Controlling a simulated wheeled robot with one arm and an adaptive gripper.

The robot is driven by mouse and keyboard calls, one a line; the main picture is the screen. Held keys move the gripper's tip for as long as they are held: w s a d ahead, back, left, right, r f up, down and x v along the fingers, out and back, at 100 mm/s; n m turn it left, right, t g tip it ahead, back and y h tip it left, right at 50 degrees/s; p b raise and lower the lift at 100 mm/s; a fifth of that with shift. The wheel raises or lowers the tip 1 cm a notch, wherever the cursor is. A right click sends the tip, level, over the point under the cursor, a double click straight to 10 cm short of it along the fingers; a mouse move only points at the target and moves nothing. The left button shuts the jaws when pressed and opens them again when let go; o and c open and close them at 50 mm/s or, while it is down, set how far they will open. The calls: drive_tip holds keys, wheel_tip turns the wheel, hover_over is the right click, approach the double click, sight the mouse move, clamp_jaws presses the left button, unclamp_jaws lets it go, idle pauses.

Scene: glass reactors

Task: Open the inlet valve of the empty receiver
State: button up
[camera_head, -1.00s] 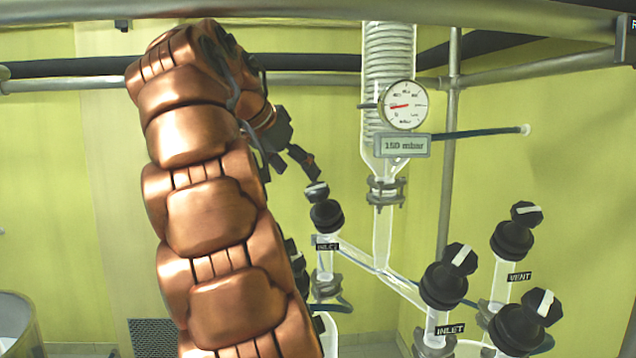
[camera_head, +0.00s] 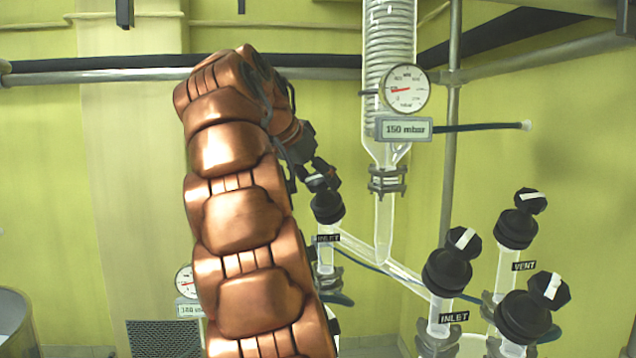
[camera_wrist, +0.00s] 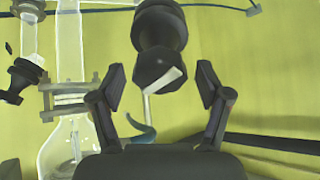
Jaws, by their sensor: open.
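The left inlet valve (camera_head: 327,207) has a black body and a faceted black knob with a white stripe, above a label reading INLET (camera_head: 327,239). My gripper (camera_head: 321,172) is at this knob, its jaws open. In the wrist view, the knob (camera_wrist: 158,72) lies between the two spread fingers (camera_wrist: 162,88), with a visible gap on each side. The right inlet valve (camera_head: 447,270) stands apart to the right, with its own INLET label (camera_head: 454,317). The receivers are mostly out of frame or hidden, so I cannot tell which is empty.
A glass condenser (camera_head: 388,110) with a gauge (camera_head: 405,88) and a 150 mbar sign (camera_head: 404,128) stands right of my gripper. A vent valve (camera_head: 516,228) and another black valve (camera_head: 526,313) are at the right. A metal post (camera_head: 451,150) stands behind.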

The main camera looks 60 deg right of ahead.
drive_tip(key=shift+d+f, duration=0.15)
drive_tip(key=shift+d, duration=0.05)
drive_tip(key=c, duration=1.2)
